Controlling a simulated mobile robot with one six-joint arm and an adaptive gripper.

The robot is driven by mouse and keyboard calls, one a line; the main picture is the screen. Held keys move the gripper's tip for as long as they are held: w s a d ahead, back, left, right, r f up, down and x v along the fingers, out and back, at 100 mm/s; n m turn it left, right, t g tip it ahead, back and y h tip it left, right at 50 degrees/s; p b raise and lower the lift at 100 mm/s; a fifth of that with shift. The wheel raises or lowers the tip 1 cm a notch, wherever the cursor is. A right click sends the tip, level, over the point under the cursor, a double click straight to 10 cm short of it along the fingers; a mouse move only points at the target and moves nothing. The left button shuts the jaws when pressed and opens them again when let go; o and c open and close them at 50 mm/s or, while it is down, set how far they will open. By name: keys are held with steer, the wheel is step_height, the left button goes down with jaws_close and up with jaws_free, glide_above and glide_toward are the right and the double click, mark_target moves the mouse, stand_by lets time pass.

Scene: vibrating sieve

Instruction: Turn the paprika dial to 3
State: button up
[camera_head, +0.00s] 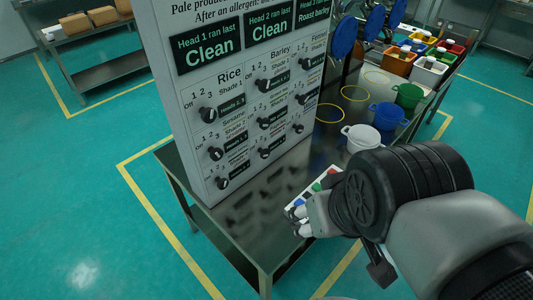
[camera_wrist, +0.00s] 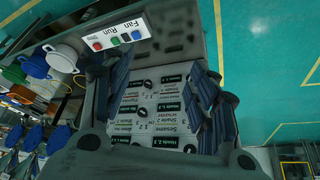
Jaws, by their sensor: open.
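My gripper (camera_head: 299,216) is in front of the panel, low and apart from the dials. In the wrist view my gripper (camera_wrist: 160,98) is open and empty, with the upside-down panel (camera_wrist: 150,122) showing between its fingers.
A white button box (camera_head: 318,193) labelled Fan and Run lies by my gripper on the metal table (camera_head: 262,225). White (camera_head: 360,138), blue (camera_head: 388,116) and green (camera_head: 407,95) cups stand to the right. Coloured bins (camera_head: 430,70) stand farther back.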

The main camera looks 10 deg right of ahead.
steer(key=w+d+f+n+t, duration=0.2)
steer(key=w+f+n, duration=0.2)
steer(key=w, duration=0.6)
steer(key=w+d+f+n+t+b, duration=0.1)
steer(key=w+f+n+t, duration=0.2)
steer(key=w, duration=0.6)
steer(key=w+d+f+n, duration=0.2)
steer(key=w+f+n, duration=0.25)
steer(key=w, duration=0.55)
steer(key=n+t+y, duration=0.3)
steer(key=n+t, duration=0.2)
steer(key=n, duration=0.2)
glide_toward(266, 155)
steer(key=s+d, duration=0.2)
steer(key=s, duration=0.2)
steer(key=s+f, duration=0.1)
steer(key=s+n+t, duration=0.1)
steer(key=s+f+t+y+b, duration=0.1)
steer(key=s, duration=0.1)
steer(key=shift+f+n, duration=0.25)
steer(key=shift+f, duration=0.1)
steer(key=shift+t, duration=0.3)
steer(key=b+x, duration=0.3)
steer(key=x, duration=1.4)
steer(key=shift+w, duration=0.15)
